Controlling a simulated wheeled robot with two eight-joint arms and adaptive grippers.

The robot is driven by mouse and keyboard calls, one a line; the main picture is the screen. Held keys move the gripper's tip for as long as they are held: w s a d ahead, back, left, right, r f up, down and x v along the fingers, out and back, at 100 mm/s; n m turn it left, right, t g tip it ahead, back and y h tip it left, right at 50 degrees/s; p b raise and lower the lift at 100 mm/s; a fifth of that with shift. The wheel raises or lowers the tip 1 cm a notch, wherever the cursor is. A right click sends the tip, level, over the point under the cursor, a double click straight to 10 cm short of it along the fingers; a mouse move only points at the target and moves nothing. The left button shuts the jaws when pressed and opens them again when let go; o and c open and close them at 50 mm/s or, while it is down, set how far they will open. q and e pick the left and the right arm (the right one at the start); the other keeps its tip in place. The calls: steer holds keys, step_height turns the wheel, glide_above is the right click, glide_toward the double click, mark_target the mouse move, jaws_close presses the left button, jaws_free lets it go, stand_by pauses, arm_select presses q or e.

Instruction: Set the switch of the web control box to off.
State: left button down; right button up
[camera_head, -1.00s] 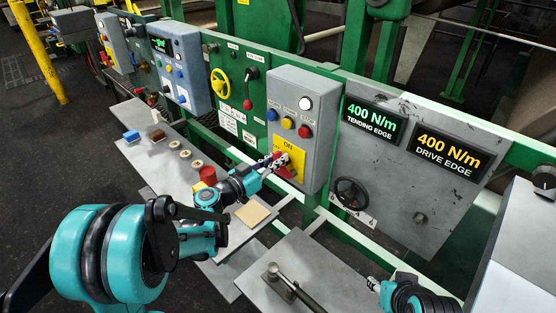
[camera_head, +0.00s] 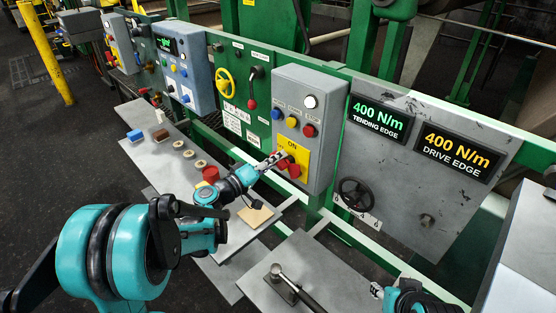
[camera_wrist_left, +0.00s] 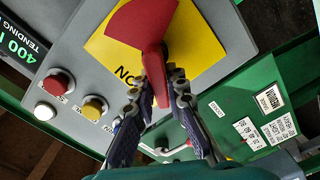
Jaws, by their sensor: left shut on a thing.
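The web control box (camera_head: 330,103) is grey, with a yellow plate (camera_head: 302,156) marked ON. A red rotary switch (camera_head: 291,169) sits on that plate. My left gripper (camera_head: 276,159) reaches it from the left and is shut on the switch's handle. In the left wrist view, the two fingers (camera_wrist_left: 157,84) close on the narrow red handle end, and the wide red part of the switch (camera_wrist_left: 138,22) lies over the yellow plate. The fingers hide part of the plate's lettering. My right gripper (camera_head: 378,290) is at the lower right, away from the box; its jaws are too small to read.
White, blue, yellow and red buttons (camera_head: 308,130) sit above the plate. A black handwheel (camera_head: 357,192) is to the right. Below are a metal shelf with a red cylinder (camera_head: 210,174) and a tan block (camera_head: 255,216), and a lower plate with a lever (camera_head: 276,271).

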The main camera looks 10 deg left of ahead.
arm_select(q)
steer(key=n, duration=0.2)
steer(key=f+n+b, duration=0.1)
steer(key=n, duration=0.2)
steer(key=shift+w+a+f+n, duration=0.1)
steer(key=shift+a+f+n, duration=0.1)
steer(key=shift+n, duration=0.1)
steer(key=shift+d, duration=0.1)
stand_by(0.4)
steer(key=c, duration=1.5)
jaws_free()
steer(key=v, duration=1.2)
